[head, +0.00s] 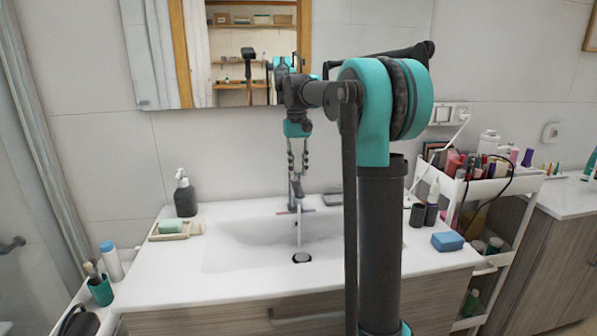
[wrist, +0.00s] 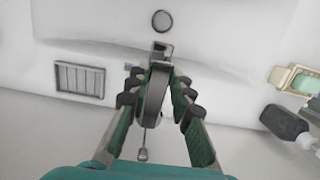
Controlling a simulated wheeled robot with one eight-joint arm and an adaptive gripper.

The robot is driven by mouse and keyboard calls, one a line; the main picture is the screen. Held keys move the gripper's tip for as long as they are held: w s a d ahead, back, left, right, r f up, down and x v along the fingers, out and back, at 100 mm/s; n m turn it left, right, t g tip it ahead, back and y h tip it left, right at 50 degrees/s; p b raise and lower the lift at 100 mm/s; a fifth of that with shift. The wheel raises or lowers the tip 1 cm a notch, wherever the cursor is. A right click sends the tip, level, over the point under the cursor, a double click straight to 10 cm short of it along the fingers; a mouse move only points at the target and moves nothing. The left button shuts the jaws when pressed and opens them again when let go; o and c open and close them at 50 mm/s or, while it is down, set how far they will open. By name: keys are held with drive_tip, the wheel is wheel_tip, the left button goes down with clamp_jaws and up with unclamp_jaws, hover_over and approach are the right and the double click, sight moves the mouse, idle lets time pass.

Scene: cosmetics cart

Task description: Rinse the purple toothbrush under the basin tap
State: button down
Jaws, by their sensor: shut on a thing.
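The tap (head: 297,190) stands at the back of the white basin (head: 235,243). My gripper (head: 298,172) is above it, pointing down. In the wrist view the fingers of my gripper (wrist: 156,88) lie on both sides of the dark tap (wrist: 152,100) and appear closed on it. A thin pale streak below the spout in the head view looks like running water. A thin pinkish-purple strip (head: 307,211) crosses behind the tap; I cannot tell whether it is the purple toothbrush. No toothbrush shows clearly in the wrist view.
A dark soap dispenser (head: 185,196) and a green soap on a tray (head: 172,228) stand left of the basin. A teal cup with brushes (head: 100,290) is at the front left. A blue sponge (head: 447,241) and a crowded cart (head: 490,190) are at the right.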

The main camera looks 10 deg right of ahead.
drive_tip(key=shift+r, duration=0.1)
drive_tip(key=c, duration=1.3)
unclamp_jaws()
drive_tip(key=shift+r, duration=0.15)
drive_tip(key=shift+w+d+r, duration=0.1)
drive_tip(key=shift+w+r, duration=0.3)
drive_tip(key=shift+r, duration=1.5)
drive_tip(key=shift+w+a+r, duration=0.1)
drive_tip(key=shift+w+r, duration=0.25)
drive_tip(key=shift+r, duration=1.6)
drive_tip(key=shift+w+d+r, duration=0.1)
drive_tip(key=shift+w+r, duration=0.3)
drive_tip(key=shift+r, duration=1.5)
